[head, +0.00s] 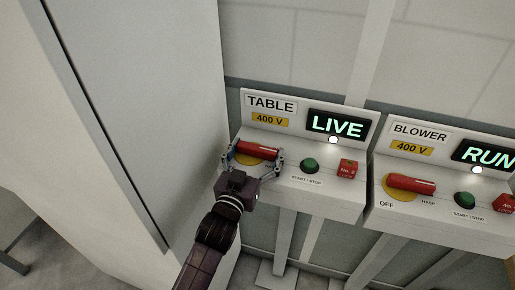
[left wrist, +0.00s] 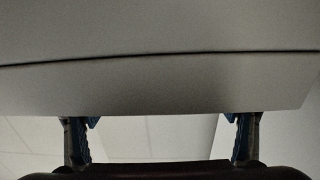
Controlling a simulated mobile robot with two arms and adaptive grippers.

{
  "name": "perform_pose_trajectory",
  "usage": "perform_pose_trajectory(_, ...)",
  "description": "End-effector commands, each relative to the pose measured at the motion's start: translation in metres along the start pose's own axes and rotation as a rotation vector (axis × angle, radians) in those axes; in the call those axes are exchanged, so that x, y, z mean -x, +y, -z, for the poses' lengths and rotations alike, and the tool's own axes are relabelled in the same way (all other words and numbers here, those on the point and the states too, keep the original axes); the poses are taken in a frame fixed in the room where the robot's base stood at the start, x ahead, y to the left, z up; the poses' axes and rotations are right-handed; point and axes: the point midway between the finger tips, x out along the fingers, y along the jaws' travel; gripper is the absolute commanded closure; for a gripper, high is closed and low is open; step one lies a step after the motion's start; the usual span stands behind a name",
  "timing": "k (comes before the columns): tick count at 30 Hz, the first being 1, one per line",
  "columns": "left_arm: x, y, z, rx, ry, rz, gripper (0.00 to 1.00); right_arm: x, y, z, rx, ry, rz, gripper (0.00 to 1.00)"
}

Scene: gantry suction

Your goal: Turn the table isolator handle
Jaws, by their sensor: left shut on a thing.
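The red table isolator handle (head: 258,148) lies roughly level across a yellow disc (head: 245,160) on the TABLE box (head: 330,190). The lit sign on that box reads LIVE. My left gripper (head: 254,156) is shut on the handle, with one finger at each end of it. In the left wrist view the two fingers (left wrist: 160,121) stand wide apart against a plain grey surface, and the handle cannot be made out there. The gripper hides the lower part of the disc and its label. My right gripper is not in view.
The BLOWER box (head: 440,222), with a similar red handle (head: 411,184), stands further right. A tall pale cabinet (head: 120,100) rises close on the left.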

Motion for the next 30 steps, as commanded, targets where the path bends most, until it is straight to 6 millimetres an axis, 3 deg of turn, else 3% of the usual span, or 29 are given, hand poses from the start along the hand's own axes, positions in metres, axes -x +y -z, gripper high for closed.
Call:
perform_pose_trajectory(9, 0.003, 0.001, 0.005, -0.010, 0.005, -0.152, 0.62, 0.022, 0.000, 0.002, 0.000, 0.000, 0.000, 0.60)
perform_pose_trajectory(28, 0.005, 0.000, 0.003, 0.001, 0.003, -0.238, 0.62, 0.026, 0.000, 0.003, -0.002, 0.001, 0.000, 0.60)
perform_pose_trajectory(29, 0.005, 0.000, 0.003, 0.001, 0.003, -0.237, 0.15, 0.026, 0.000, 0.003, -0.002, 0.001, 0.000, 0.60)
perform_pose_trajectory(30, 0.005, 0.000, 0.003, 0.001, 0.003, -0.237, 0.11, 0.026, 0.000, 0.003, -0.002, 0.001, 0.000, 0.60)
